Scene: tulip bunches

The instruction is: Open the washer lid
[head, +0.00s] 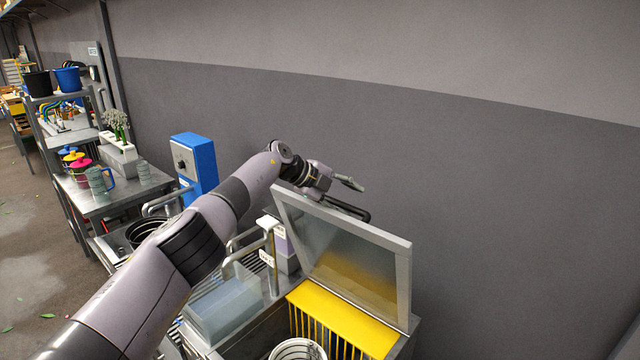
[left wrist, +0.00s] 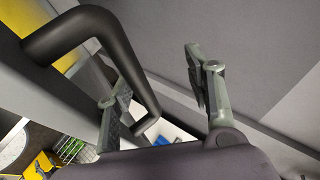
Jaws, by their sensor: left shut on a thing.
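The washer lid (head: 352,262), a grey-framed panel with a see-through middle, stands steeply raised above the washer's yellow-rimmed opening (head: 345,322). Its black bar handle (head: 352,211) is on the far side at the top edge and shows large in the left wrist view (left wrist: 97,21). My left gripper (head: 342,183) is at the handle behind the lid's top edge. My right gripper is not in view.
A translucent blue-grey bin (head: 222,308) and a tap-like pipe stand left of the washer. A blue box (head: 194,160) is behind my left arm. Farther left, a metal table (head: 120,200) holds jugs and flowers. The grey wall (head: 500,180) is close behind the lid.

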